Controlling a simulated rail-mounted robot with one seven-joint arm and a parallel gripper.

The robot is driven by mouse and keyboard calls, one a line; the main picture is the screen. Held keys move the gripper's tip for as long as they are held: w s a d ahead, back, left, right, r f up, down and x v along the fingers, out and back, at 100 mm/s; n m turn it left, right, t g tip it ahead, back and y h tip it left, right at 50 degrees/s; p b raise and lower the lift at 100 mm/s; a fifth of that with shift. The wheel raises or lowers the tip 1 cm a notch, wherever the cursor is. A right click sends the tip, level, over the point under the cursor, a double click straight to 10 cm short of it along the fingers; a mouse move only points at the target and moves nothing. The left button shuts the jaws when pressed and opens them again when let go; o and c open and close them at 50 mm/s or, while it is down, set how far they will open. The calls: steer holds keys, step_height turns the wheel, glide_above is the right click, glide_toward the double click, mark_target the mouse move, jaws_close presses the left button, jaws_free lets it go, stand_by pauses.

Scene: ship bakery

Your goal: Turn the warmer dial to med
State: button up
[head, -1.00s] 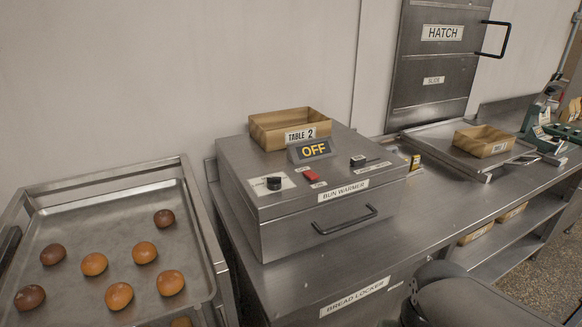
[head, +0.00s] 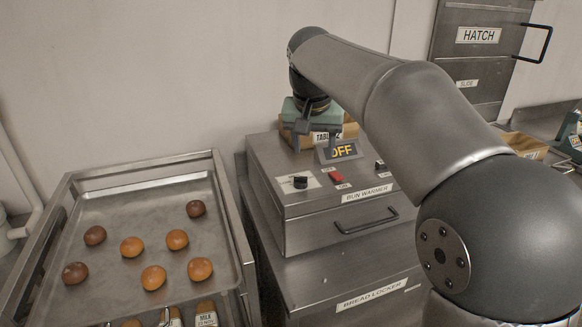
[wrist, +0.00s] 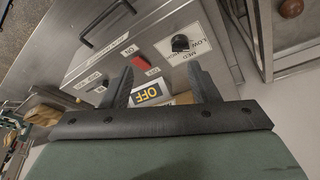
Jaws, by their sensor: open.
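The tilted display (head: 342,151) reads OFF. In the head view my gripper (head: 303,130) is above the back of the warmer, partly hidden.
A wooden box (head: 350,130) labelled TABLE stands at the warmer's back, partly behind my gripper. A tray (head: 110,205) with several buns is at the left. The warmer's front handle (head: 366,220) sticks out. A hatch (head: 478,60) is on the back wall.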

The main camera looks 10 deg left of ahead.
steer(key=w+a+r, duration=0.2)
steer(key=a+r, duration=0.1)
steer(key=p, duration=0.2)
glide_toward(301, 177)
steer(key=shift+t, duration=0.3)
steer(key=x, duration=0.9)
steer(key=shift+s+f, duration=0.1)
steer(key=shift+s, duration=0.1)
steer(key=shift+c, duration=0.3)
steer(key=c, duration=0.9)
